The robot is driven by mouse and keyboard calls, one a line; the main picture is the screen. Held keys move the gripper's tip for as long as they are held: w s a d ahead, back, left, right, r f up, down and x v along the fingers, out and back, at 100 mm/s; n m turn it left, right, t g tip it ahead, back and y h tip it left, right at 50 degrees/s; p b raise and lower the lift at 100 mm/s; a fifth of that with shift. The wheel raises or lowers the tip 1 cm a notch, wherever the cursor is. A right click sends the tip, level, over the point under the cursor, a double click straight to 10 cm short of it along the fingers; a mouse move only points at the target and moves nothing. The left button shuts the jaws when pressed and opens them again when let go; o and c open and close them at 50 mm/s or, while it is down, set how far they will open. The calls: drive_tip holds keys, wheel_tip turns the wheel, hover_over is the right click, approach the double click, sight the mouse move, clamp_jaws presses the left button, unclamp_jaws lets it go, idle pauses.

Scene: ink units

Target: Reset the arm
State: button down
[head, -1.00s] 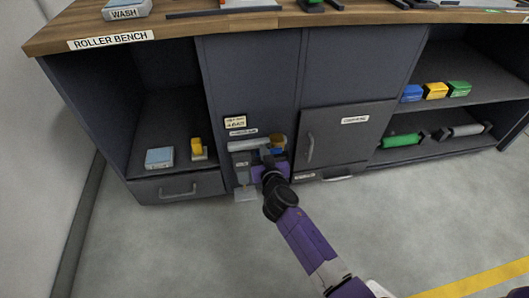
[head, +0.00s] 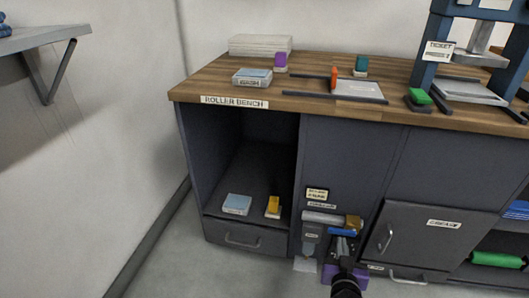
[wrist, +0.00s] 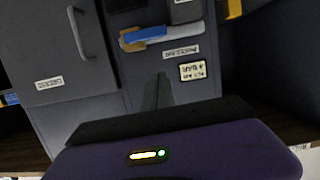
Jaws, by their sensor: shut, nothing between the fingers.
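My gripper (head: 342,246) is low in front of the bench's middle bay in the head view, with its purple body (head: 333,273) below it. In the wrist view its dark fingers (wrist: 157,92) are together with nothing between them. They point toward the bench front, where a pale cylinder with a blue section and orange end (wrist: 160,38) is mounted. That cylinder also shows in the head view (head: 328,219), above my gripper. My gripper appears apart from it. The wrist picture is upside down relative to the bench labels.
The roller bench (head: 270,107) has a wooden top holding a wash tray (head: 252,78), a purple-handled item (head: 281,62) and a press (head: 438,51). An open cubby holds a pale blue box (head: 237,204) and a yellow item (head: 273,206). A closed cabinet door (head: 418,239) is right of my gripper.

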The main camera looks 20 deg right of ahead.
drive_tip(key=s+a+r+n+t+y, duration=0.2)
drive_tip(key=s+a+r+n+y, duration=0.15)
drive_tip(key=a, duration=0.25)
drive_tip(key=s+a+r+n+t+y, duration=0.2)
drive_tip(key=s+a+n, duration=0.1)
drive_tip(key=s+a, duration=0.15)
drive_tip(key=s+a+r+g+y, duration=0.1)
drive_tip(key=s+a+r, duration=0.2)
drive_tip(key=s, duration=0.5)
drive_tip(key=s+a+r+y, duration=0.1)
drive_tip(key=s+a+r, duration=0.1)
drive_tip(key=s, duration=0.6)
drive_tip(key=s+a+r+g+y, duration=0.1)
drive_tip(key=s+a+r, duration=0.2)
drive_tip(key=s, duration=0.6)
wheel_tip(320, 180, up, 26)
drive_tip(key=p, duration=2.6)
drive_tip(key=shift+w+d+p, duration=0.15)
drive_tip(key=shift+d+p, duration=0.05)
drive_tip(key=shift+p, duration=0.1)
